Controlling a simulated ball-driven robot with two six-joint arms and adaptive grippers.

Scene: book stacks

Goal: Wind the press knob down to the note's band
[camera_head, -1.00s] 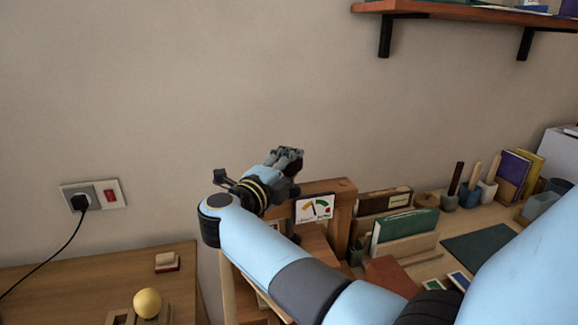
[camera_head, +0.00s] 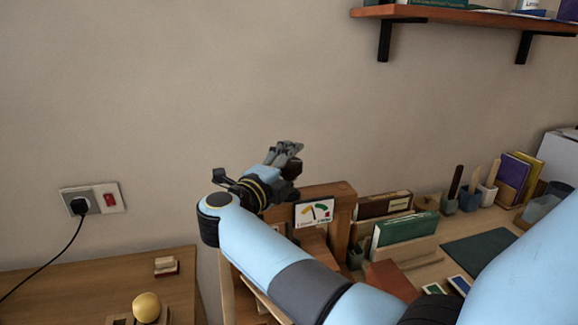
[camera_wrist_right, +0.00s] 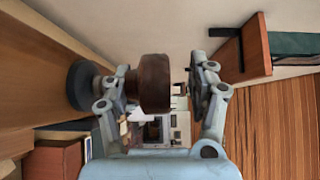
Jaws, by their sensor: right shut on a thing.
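The wooden press (camera_head: 342,192) stands at the centre of the head view. A white gauge card (camera_head: 314,212) with orange, green and red marks and a dark needle is on its top beam; the needle stands near the middle of the arc. My right gripper (camera_head: 289,160) is above the press's left end, shut on the dark brown press knob (camera_head: 292,170). The right wrist view shows the round brown knob (camera_wrist_right: 154,83) between the two fingers. The note is too small or hidden to read. My left gripper is not in view.
Folders (camera_head: 404,230) and several pots with tools (camera_head: 470,197) stand on the desk to the right. A yellow ball-topped object (camera_head: 146,307) and a small stamp-like block (camera_head: 166,266) are on the left table. A shelf (camera_head: 470,18) is on the wall.

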